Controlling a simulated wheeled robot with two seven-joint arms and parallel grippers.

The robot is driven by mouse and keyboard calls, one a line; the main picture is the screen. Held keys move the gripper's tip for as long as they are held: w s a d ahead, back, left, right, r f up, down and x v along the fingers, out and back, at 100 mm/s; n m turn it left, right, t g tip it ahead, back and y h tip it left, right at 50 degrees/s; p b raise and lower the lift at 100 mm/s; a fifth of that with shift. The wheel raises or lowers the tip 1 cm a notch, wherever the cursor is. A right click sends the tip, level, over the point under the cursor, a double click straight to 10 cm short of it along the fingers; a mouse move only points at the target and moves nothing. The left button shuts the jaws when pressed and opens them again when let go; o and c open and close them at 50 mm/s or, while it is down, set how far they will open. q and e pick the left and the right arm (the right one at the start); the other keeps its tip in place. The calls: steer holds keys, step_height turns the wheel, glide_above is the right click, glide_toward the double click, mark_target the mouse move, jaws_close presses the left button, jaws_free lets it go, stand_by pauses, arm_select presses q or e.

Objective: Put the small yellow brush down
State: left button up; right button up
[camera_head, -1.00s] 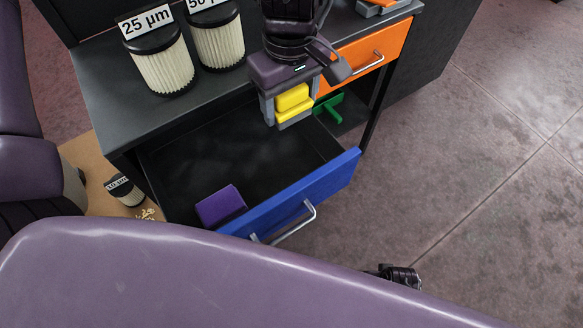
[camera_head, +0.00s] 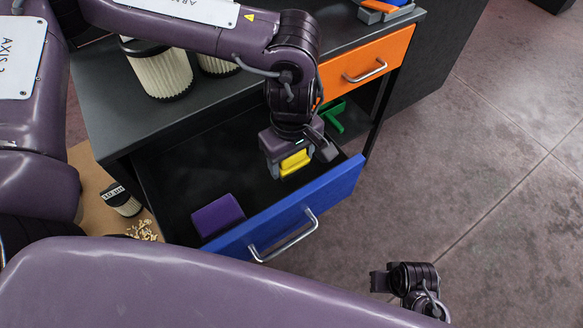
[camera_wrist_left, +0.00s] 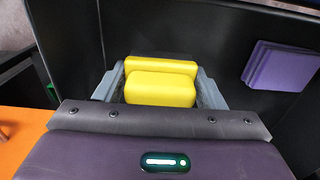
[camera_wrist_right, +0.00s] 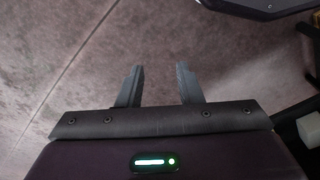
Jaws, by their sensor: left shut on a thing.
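The small yellow brush (camera_head: 296,162) is between the fingers of my left gripper (camera_head: 286,172), inside the open blue-fronted drawer (camera_head: 262,222). In the left wrist view the yellow brush (camera_wrist_left: 160,85) is gripped between both grey fingers, with the dark drawer floor around it. I cannot tell whether its underside touches the floor. My right gripper (camera_wrist_right: 158,85) is open and empty over the grey floor; in the head view part of my right arm's end shows at the lower right.
A purple block (camera_head: 218,216) lies in the drawer's front left corner. The drawer floor between it and the brush is clear. An orange drawer (camera_head: 362,68) is at upper right, with a green object (camera_head: 333,116) below. Filters (camera_head: 160,70) stand on the tabletop.

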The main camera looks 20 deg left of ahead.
mark_target(292, 166)
arm_select(q)
steer(key=shift+f, duration=2)
steer(key=shift+c, duration=0.4)
steer(key=o, duration=1)
steer(key=shift+c, duration=0.2)
arm_select(e)
steer(key=shift+r, duration=0.55)
arm_select(q)
steer(key=shift+f+b, duration=0.2)
steer(key=shift+b, duration=0.15)
steer(key=shift+r, duration=0.7)
step_height(292, 166, up, 6)
steer(key=shift+f+p, duration=0.2)
steer(key=shift+p, duration=0.3)
steer(key=shift+s+r, duration=0.1)
steer(key=shift+r, duration=0.35)
arm_select(e)
steer(key=shift+d+f, duration=0.1)
steer(key=shift+f, duration=1.05)
